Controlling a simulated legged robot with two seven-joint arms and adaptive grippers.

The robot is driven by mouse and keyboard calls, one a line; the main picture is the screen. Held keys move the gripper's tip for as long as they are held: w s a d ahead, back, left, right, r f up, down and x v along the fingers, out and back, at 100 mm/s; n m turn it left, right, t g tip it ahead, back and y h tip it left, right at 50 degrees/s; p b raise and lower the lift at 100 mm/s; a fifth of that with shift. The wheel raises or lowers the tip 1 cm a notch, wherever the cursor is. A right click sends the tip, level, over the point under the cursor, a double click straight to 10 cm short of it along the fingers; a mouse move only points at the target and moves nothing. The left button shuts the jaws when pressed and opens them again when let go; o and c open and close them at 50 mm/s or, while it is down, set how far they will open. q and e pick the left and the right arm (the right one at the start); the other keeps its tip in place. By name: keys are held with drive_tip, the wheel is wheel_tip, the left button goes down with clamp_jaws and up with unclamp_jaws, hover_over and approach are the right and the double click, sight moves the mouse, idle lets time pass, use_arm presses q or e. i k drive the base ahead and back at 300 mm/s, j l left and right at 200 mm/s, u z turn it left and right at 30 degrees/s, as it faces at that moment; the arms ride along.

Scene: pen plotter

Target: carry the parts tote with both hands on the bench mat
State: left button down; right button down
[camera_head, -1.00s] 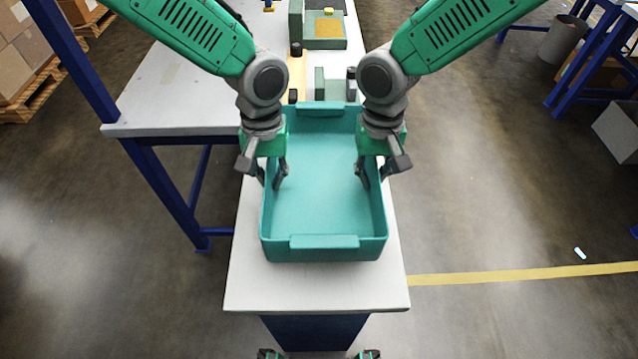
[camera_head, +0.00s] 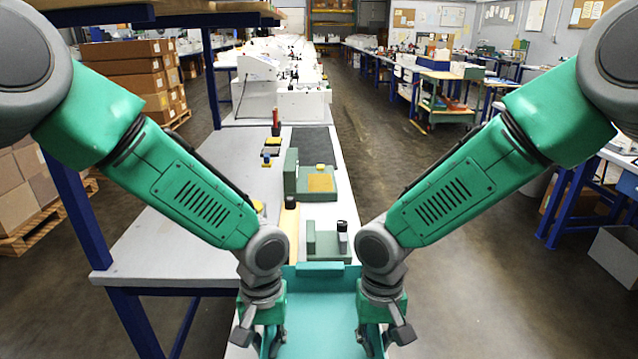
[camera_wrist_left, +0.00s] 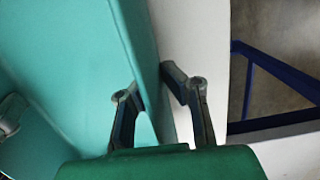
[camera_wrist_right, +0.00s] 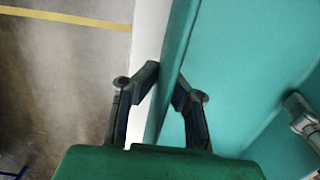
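The teal parts tote (camera_head: 318,310) is at the bottom of the head view, with its near part cut off by the frame. Its far handle lip (camera_head: 320,268) shows. My left gripper (camera_head: 268,342) straddles the tote's left wall, one finger inside and one outside; the left wrist view (camera_wrist_left: 150,85) shows the fingers closed in on the wall. My right gripper (camera_head: 374,342) has the right wall between its fingers in the same way, also in the right wrist view (camera_wrist_right: 168,80). A dark grey mat (camera_head: 318,148) lies farther back on the bench.
The white bench (camera_head: 345,185) runs away from me. Green fixtures (camera_head: 322,198) (camera_head: 325,243) stand on it beyond the tote, with a wooden strip (camera_head: 289,222) beside them. A wider bench surface (camera_head: 180,225) extends left. Boxes (camera_head: 125,75) are stacked at the far left.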

sight(316, 145)
drive_tip(key=k+l+z, duration=0.2)
drive_tip(key=z, duration=0.25)
drive_tip(key=k+l+z, duration=0.15)
drive_tip(key=z, duration=0.3)
drive_tip(key=l+z, duration=0.15)
drive_tip(key=z, duration=0.25)
drive_tip(key=l+z, duration=0.15)
drive_tip(key=z, duration=0.25)
drive_tip(key=l+z, duration=0.15)
drive_tip(key=z, duration=0.3)
drive_tip(key=i+l+z, duration=0.35)
drive_tip(key=i+z, duration=0.15)
drive_tip(key=i, duration=0.2)
drive_tip(key=i+u, duration=0.25)
drive_tip(key=u, duration=0.15)
drive_tip(key=i+u, duration=0.2)
drive_tip(key=u, duration=0.15)
drive_tip(key=i+l+u, duration=0.1)
drive_tip(key=i+u, duration=0.15)
drive_tip(key=u, duration=0.15)
drive_tip(key=i+j+u, duration=0.15)
drive_tip(key=u, duration=0.25)
drive_tip(key=i+u, duration=1.05)
drive_tip(key=i, duration=0.7)
drive_tip(key=i+u, duration=0.1)
drive_tip(key=i, duration=0.65)
drive_tip(key=i+u, duration=0.1)
drive_tip(key=i, duration=0.6)
drive_tip(key=i+l+u, duration=0.15)
drive_tip(key=i, duration=0.6)
